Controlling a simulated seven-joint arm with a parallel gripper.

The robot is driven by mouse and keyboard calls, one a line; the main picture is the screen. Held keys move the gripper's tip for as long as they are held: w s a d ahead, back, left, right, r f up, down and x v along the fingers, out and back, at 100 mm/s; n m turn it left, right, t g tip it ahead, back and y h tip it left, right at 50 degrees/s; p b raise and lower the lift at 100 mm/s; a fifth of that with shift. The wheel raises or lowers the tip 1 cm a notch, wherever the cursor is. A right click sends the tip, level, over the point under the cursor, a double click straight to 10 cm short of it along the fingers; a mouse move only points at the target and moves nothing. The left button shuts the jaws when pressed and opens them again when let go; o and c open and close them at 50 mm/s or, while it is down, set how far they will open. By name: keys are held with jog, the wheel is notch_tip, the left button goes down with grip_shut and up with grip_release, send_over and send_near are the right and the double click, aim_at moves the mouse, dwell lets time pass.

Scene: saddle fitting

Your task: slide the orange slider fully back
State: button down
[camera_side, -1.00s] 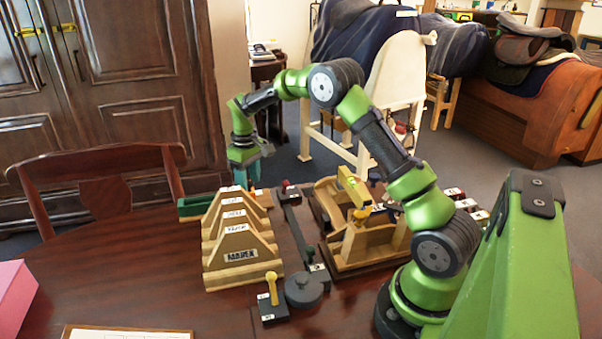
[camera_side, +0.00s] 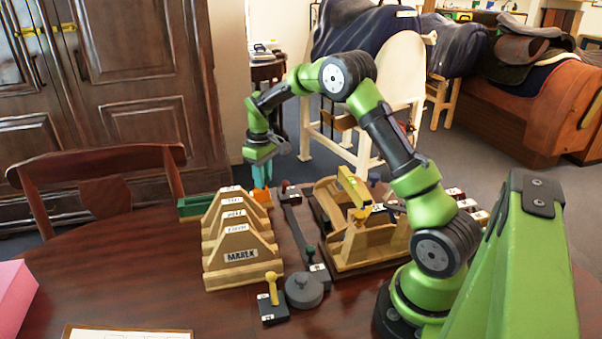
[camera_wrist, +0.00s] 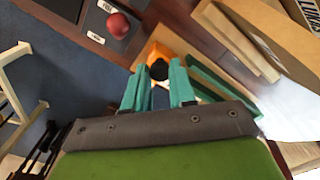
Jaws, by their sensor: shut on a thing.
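The orange slider (camera_side: 262,198) sits at the right end of a green channel (camera_side: 191,207) at the back of the table. In the wrist view the slider (camera_wrist: 154,50) shows as an orange block with a dark round knob. My gripper (camera_side: 262,182) has teal fingers pointing down over the slider. In the wrist view my gripper (camera_wrist: 158,72) is shut on the slider's knob, one finger on each side. The green channel (camera_wrist: 212,82) runs off to the right there. The underside of the slider is hidden.
Wooden saddle-shaped racks (camera_side: 238,255) stand just in front of the channel. A lever base with a red knob (camera_wrist: 118,25) lies close by. A wooden tray frame (camera_side: 365,245) stands to the right, and a yellow-handled switch (camera_side: 272,300) in front.

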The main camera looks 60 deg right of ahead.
jog(key=shift+s+d, duration=0.35)
jog(key=c, duration=0.9)
grip_release()
jog(key=shift+c, duration=0.2)
jog(key=shift+r, duration=0.15)
jog(key=shift+w+r, duration=0.1)
jog(key=shift+r, duration=0.2)
notch_tip(320, 180, up, 16)
